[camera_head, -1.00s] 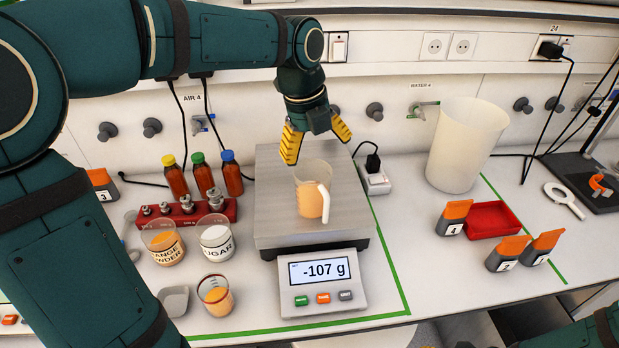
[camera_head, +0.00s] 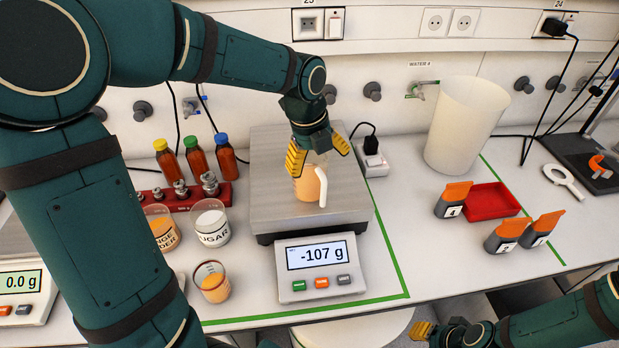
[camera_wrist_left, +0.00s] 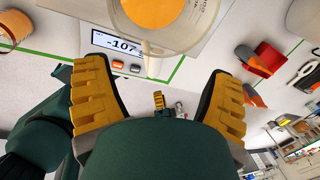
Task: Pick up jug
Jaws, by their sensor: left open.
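The jug (camera_head: 308,186) is clear with orange liquid inside and a pale handle. It stands upright on the metal plate of the scale (camera_head: 268,207), which reads -107 g. My left gripper (camera_head: 318,161) is open above the jug, its yellow fingers spread around the upper part in the head view and hiding the rim. In the left wrist view the jug (camera_wrist_left: 155,14) is at the top edge, beyond the open fingers (camera_wrist_left: 158,95), with nothing between them. My right gripper (camera_head: 424,331) shows at the bottom, low and far from the jug; its opening is unclear.
Left of the scale are a sugar beaker (camera_head: 211,224), an orange powder beaker (camera_head: 162,230), a small beaker (camera_head: 212,283) and bottles (camera_head: 196,157). A large white container (camera_head: 466,125) and red tray (camera_head: 491,202) stand right. Bench between scale and tray is clear.

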